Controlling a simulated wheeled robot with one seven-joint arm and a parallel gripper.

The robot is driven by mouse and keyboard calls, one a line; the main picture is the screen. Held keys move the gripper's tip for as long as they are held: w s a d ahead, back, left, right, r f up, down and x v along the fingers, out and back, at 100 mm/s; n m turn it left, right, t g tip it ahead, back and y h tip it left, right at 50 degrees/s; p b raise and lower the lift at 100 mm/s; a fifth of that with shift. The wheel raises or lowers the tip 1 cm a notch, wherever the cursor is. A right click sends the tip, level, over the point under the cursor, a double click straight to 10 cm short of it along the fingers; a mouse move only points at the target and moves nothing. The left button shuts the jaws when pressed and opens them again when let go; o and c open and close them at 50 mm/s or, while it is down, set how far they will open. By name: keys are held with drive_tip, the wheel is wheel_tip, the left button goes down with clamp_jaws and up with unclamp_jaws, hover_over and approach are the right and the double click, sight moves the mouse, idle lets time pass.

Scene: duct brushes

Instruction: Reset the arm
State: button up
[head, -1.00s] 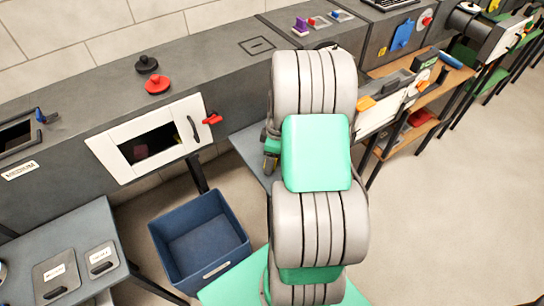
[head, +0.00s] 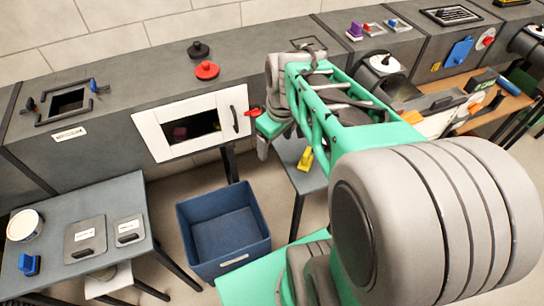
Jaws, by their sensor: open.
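My gripper (head: 266,142) shows small in the head view, at the far end of my outstretched green and grey arm. Part of the gripper is hidden behind my wrist. A yellow object (head: 305,159) lies right of the gripper, over a small grey table (head: 302,178); I cannot tell what it is.
A blue bin (head: 222,228) stands on the floor below the opening. A grey table (head: 70,225) with a white tub (head: 22,225) and flat plates is at left. Black (head: 198,49) and red (head: 207,70) knobs sit on the duct top. My arm hides much of the right side.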

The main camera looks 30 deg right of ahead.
drive_tip(key=s+a+r+m+t, duration=0.1)
drive_tip(key=s+a+m, duration=0.3)
drive_tip(key=a, duration=0.4)
drive_tip(key=shift+s, duration=0.9)
drive_tip(key=shift+r+p, duration=0.6)
drive_tip(key=shift+r, duration=0.15)
